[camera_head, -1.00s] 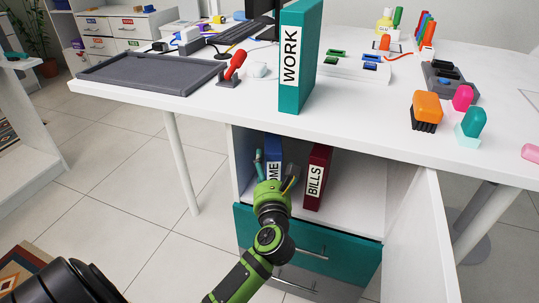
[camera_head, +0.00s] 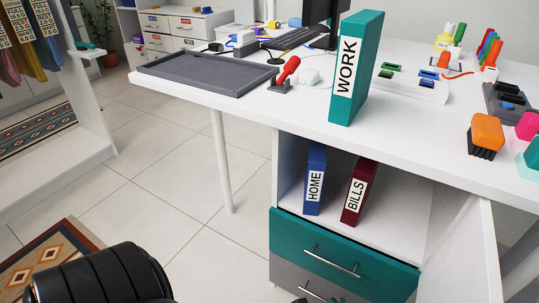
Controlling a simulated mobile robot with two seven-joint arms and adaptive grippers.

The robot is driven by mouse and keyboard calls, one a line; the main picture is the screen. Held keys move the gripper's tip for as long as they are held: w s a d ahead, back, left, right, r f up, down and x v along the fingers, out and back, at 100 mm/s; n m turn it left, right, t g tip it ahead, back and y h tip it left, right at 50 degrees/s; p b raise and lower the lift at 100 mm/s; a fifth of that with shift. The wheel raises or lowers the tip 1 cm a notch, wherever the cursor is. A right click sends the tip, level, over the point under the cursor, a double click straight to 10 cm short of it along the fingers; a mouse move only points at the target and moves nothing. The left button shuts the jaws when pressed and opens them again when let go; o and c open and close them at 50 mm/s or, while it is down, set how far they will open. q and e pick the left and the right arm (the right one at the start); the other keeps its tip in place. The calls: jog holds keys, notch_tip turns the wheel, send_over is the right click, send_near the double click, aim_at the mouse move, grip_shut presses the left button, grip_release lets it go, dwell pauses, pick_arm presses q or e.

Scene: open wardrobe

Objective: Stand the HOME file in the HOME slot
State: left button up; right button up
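The blue HOME file (camera_head: 314,182) stands upright on the open shelf compartment (camera_head: 405,218) of the white cabinet under the desk, near its left wall. Its white label faces me. The dark red BILLS file (camera_head: 358,192) stands to its right with a small gap between them. The teal WORK file (camera_head: 356,70) stands upright on the desk above. No slot marked HOME can be made out. Neither of my grippers is in view.
The cabinet door (camera_head: 465,250) is open on the right. Teal and grey drawers (camera_head: 340,256) below are shut. The desk (camera_head: 300,105) carries a dark tray (camera_head: 208,72), a red-handled stamp (camera_head: 286,75) and an orange brush (camera_head: 487,132).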

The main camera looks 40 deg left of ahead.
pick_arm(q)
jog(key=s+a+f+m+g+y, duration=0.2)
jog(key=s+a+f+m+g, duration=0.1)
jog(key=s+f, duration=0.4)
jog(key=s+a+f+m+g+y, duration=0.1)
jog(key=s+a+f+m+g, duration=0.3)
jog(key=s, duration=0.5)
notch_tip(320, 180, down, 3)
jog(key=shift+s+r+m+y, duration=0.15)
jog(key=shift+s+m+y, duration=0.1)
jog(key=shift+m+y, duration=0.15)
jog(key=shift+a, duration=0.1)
